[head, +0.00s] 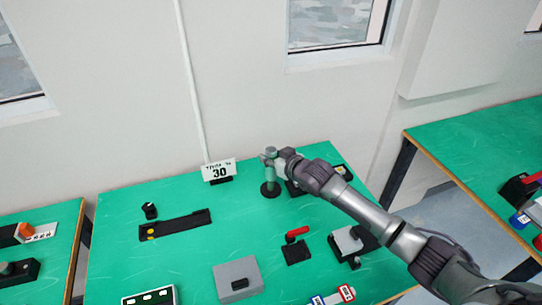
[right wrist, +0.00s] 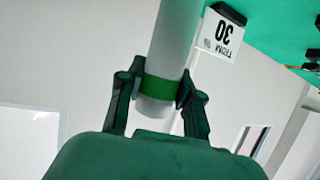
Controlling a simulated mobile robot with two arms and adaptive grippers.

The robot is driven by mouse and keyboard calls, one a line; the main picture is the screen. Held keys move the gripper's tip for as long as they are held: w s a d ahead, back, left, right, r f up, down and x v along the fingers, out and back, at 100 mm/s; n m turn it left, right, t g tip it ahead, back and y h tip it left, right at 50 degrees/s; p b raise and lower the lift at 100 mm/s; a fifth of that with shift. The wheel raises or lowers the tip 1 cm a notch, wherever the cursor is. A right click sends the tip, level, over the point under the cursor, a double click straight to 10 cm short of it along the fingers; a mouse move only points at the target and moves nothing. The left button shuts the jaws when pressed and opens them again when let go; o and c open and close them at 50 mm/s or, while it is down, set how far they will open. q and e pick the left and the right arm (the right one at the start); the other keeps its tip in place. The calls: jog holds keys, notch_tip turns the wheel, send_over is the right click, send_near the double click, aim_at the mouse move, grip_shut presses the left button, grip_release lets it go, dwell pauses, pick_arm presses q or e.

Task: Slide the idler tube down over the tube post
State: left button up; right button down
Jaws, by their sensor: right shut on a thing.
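The idler tube (right wrist: 168,60) is a pale grey cylinder with a green band. My right gripper (right wrist: 160,92) is shut on it at the band, one finger on each side. In the head view the right gripper (head: 268,157) is at the back of the green table, and the tube (head: 270,173) stands about upright in it. The tube is in line above a round dark base (head: 270,190), which looks like the foot of the tube post. The post itself is hidden, and I cannot tell how far the tube is around it. My left gripper is not in view.
A sign reading 30 (head: 219,170) stands left of the tube. A dark strip (head: 175,225), a grey block (head: 238,279) and a red-handled part (head: 297,234) lie nearer on the table. My right arm crosses the table's right side. The table's middle is mostly clear.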

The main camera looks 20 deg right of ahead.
aim_at(272, 169)
dwell(1.0)
jog(key=shift+p, duration=0.7)
dwell(0.4)
jog(key=shift+f+b, duration=1.75)
jog(key=shift+f, duration=0.8)
jog(key=c, duration=0.7)
grip_release()
jog(key=shift+s, duration=0.2)
jog(key=v, duration=1.1)
jog(key=shift+s+r, duration=0.25)
jog(key=shift+s, duration=0.1)
jog(key=shift+d, duration=0.1)
